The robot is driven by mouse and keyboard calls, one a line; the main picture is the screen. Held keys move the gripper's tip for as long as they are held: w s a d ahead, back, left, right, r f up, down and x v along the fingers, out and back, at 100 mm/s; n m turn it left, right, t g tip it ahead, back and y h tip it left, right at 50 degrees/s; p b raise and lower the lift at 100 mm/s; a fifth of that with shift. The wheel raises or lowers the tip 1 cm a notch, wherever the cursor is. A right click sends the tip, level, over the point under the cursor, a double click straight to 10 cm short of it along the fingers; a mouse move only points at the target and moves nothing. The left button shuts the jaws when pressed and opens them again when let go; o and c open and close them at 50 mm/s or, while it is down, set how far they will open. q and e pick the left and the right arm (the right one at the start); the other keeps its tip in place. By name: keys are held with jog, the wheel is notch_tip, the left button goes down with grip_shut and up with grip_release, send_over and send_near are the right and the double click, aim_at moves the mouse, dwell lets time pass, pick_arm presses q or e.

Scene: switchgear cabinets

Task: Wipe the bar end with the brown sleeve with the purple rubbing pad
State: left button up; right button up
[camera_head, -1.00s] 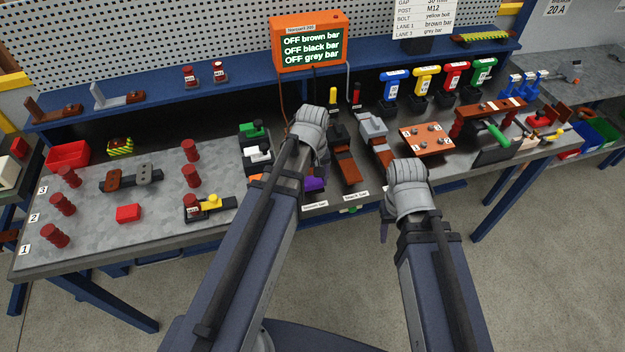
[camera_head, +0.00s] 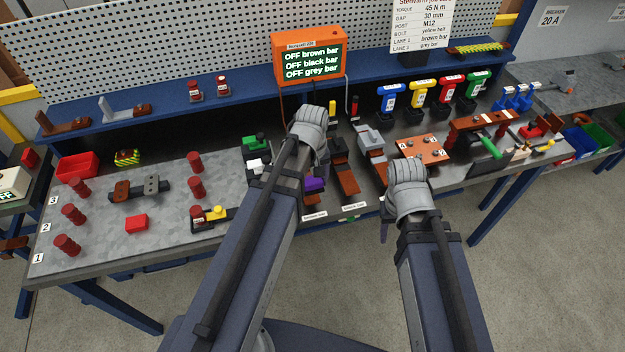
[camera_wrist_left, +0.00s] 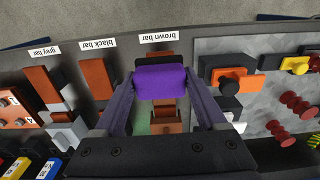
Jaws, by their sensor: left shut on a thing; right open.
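My left gripper (camera_wrist_left: 160,88) is shut on the purple rubbing pad (camera_wrist_left: 160,82); the pad also shows in the head view (camera_head: 315,184), below the gripper's wrist. The pad is over the brown bar lane, just inward of the label "brown bar" (camera_wrist_left: 159,37). Copper-coloured bar (camera_wrist_left: 165,115) shows beyond the pad, and part of the bar (camera_head: 314,200) shows near the bench edge. The pad covers some of it; I cannot tell whether they touch. The brown sleeve is not clearly visible. My right gripper (camera_head: 386,207) is open and empty, in front of the bench edge.
The black bar (camera_head: 347,180) and the grey bar (camera_wrist_left: 41,85) lie in neighbouring lanes. A copper plate with bolts (camera_head: 422,150) is further right. Left are a grey mat (camera_head: 110,225) with red posts and a red bin (camera_head: 76,165). An orange screen (camera_head: 310,58) reads OFF for all bars.

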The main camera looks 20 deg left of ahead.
pick_arm(q)
jog(key=shift+r+p, duration=1.5)
jog(key=shift+r, duration=0.1)
jog(key=shift+f, duration=0.1)
